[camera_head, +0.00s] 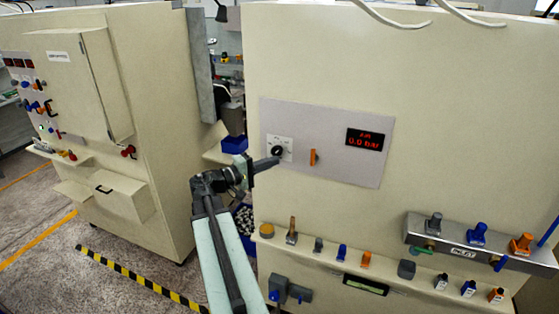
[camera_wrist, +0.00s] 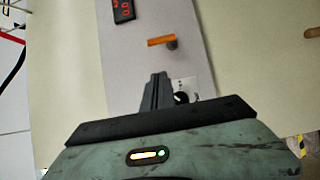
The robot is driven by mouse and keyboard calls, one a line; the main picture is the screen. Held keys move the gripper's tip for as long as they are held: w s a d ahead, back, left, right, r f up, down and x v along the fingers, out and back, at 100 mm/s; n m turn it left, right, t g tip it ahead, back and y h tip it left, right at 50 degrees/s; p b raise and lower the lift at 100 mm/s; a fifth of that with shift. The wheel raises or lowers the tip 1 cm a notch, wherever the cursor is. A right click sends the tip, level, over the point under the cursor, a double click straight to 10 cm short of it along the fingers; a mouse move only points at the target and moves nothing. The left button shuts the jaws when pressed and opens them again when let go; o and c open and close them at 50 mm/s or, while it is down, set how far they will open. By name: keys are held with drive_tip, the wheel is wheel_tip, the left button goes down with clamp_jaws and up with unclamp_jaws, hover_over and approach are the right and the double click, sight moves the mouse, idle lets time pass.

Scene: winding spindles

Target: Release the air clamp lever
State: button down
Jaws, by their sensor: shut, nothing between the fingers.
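The orange lever (camera_head: 313,157) sticks out from a grey panel (camera_head: 335,171) on the large cream cabinet, between a black dial and a red display. In the head view it stands upright. It also shows in the wrist view (camera_wrist: 161,41), just beyond my fingertips, on its small grey pivot. My gripper (camera_head: 277,162) is shut and empty. Its tips are to the left of the lever in the head view, near the lower edge of the dial (camera_head: 277,151). In the wrist view the shut fingers (camera_wrist: 154,76) point toward the lever, with a gap between.
The display (camera_head: 365,140) reads 0.0 bar. A ledge (camera_head: 330,262) below the panel holds several small blue, orange and grey parts. A metal rail (camera_head: 470,255) with more parts projects at the right. A second cream cabinet (camera_head: 155,120) stands at the left.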

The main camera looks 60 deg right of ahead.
sight(313, 158)
drive_tip(key=s+d, duration=0.7)
drive_tip(key=shift+s+d, duration=0.25)
drive_tip(key=shift+s, duration=0.15)
